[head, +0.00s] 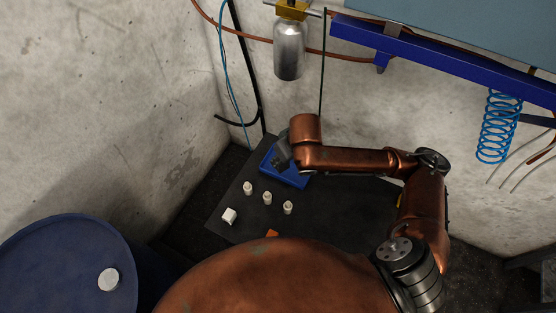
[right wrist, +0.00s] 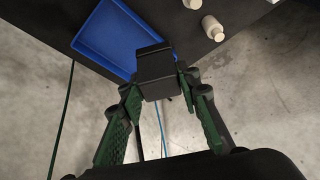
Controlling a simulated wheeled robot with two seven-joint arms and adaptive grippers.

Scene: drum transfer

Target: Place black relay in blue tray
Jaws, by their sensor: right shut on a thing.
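The black relay (right wrist: 156,75) is a dark box held between the green-padded fingers of my right gripper (right wrist: 163,88) in the right wrist view. The blue tray (right wrist: 105,38) lies behind it there, and the relay overlaps the tray's edge in the picture; I cannot tell its height above the tray. In the head view the blue tray (head: 293,181) sits at the back of the dark table, partly hidden by my right arm. My right gripper (head: 281,160) is over the tray's left part there, and the relay is hard to make out. My left gripper is not in view.
Pale bottles (head: 267,198) stand on the dark table (head: 335,215) in front of the tray, with a white block (head: 229,215) to their left. An orange item (head: 272,234) lies near the front. A blue drum (head: 60,265) stands at lower left. A silver canister (head: 289,52) hangs above.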

